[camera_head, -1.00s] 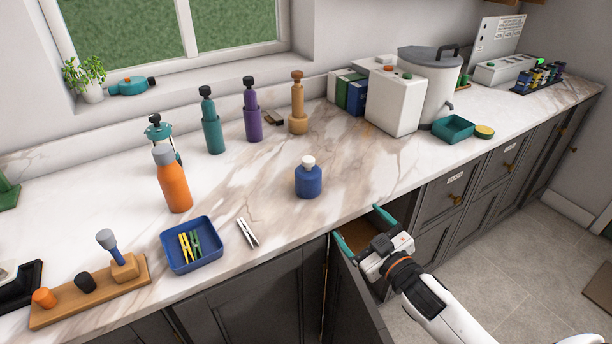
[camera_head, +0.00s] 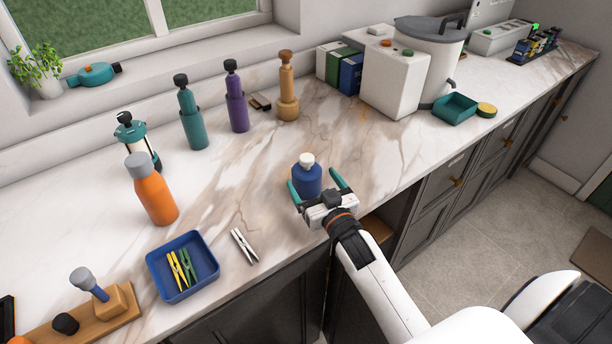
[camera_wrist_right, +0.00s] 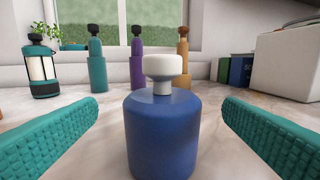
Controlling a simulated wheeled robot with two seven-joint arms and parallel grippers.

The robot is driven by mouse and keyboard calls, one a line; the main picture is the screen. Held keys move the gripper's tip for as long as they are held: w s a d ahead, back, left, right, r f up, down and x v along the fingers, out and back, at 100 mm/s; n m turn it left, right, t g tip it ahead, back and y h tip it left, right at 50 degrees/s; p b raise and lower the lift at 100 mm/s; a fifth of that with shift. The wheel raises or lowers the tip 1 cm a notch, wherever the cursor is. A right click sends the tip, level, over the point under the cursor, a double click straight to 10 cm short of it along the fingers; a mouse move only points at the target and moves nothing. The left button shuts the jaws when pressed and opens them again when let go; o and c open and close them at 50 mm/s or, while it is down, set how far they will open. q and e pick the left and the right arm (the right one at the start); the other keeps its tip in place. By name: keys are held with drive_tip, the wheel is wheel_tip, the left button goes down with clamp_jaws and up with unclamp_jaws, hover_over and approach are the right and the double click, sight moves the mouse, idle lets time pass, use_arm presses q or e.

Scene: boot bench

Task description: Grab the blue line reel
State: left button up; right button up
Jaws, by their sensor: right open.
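A blue, round-shouldered, bottle-like object (camera_head: 307,183) with a white knob on top stands upright on the marble counter. I cannot tell whether it is the blue line reel, and I see no plainer reel. In the right wrist view the blue object (camera_wrist_right: 163,135) stands centred between the teal fingers. My right gripper (camera_head: 312,180) is open, with one finger to each side of the blue object. In the right wrist view gaps show between the fingers and the object. My left gripper is out of view.
Teal, purple and tan bottles stand behind. A white box (camera_head: 394,82) is at the back right. An open cabinet space lies below the counter edge.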

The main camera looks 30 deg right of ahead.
sight(306, 170)
drive_tip(key=shift+w+d+r+p, duration=0.1)
drive_tip(key=shift+w+p, duration=0.25)
drive_tip(key=shift+w, duration=0.45)
drive_tip(key=w, duration=0.3)
drive_tip(key=shift+w+d+f+p, duration=0.15)
drive_tip(key=shift+d+f+p, duration=0.05)
drive_tip(key=shift+p, duration=0.2)
drive_tip(key=shift+w+f, duration=0.1)
drive_tip(key=shift+w, duration=0.15)
drive_tip(key=shift+s, duration=0.1)
drive_tip(key=c, duration=0.5)
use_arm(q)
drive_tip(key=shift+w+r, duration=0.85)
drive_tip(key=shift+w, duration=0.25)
use_arm(e)
drive_tip(key=c, duration=0.7)
